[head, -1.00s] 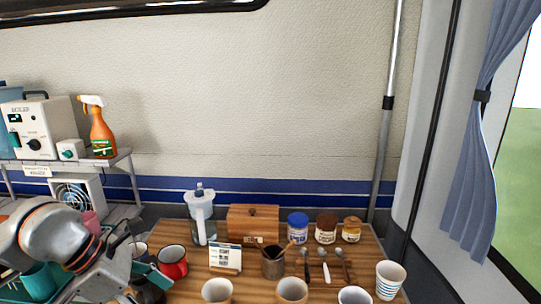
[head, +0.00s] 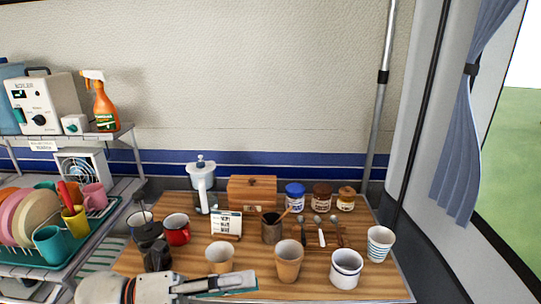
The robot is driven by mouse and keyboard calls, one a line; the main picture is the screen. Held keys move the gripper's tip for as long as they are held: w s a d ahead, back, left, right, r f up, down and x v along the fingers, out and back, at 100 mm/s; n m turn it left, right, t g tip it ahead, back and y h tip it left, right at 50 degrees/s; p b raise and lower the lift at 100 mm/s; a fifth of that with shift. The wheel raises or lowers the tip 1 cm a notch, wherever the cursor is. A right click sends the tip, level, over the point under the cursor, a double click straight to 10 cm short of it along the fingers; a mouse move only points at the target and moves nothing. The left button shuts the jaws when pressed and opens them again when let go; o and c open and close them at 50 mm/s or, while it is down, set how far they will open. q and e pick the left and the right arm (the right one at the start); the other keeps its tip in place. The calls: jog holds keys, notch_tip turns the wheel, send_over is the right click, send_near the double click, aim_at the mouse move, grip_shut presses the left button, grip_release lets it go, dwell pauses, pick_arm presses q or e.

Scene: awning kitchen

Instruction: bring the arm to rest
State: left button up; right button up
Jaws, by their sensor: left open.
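My left gripper (head: 232,282) shows at the bottom of the head view, reaching in from the lower left with its fingers pointing right. It is open, and nothing shows between its fingers. It is at the near edge of the wooden table (head: 190,262), in front of a beige cup (head: 219,258) and a tan cup (head: 288,262). Whether it touches the table cannot be told. My right gripper is not in view.
A white enamel mug (head: 346,268), striped cup (head: 379,244), red mug (head: 177,229) and dark French press (head: 150,240) crowd the table. Jars, a wooden box (head: 252,192) and a pitcher (head: 202,188) stand behind. A dish rack (head: 75,250) is at left.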

pick_arm(q)
jog(key=w+a+f+n+t+y, duration=0.3)
jog(key=a+f+n+t+y, duration=0.3)
jog(key=n, duration=0.7)
jog(key=w+a+f+n+t+y, duration=0.4)
jog(key=f+n+t, duration=0.5)
jog(key=n, duration=0.4)
jog(key=s+a+f+n+g+y, duration=0.2)
jog(key=s+f+n, duration=0.3)
jog(key=f, duration=0.6)
jog(key=s+a+f+n+g+y, duration=0.3)
jog(key=s+f, duration=0.6)
jog(key=f, duration=0.3)
jog(key=n+g+y, duration=0.1)
jog(key=n, duration=0.1)
jog(key=shift+a+f+n+g, duration=0.25)
jog(key=shift+n+g, duration=0.05)
jog(key=shift+g, duration=0.1)
jog(key=shift+s, duration=0.1)
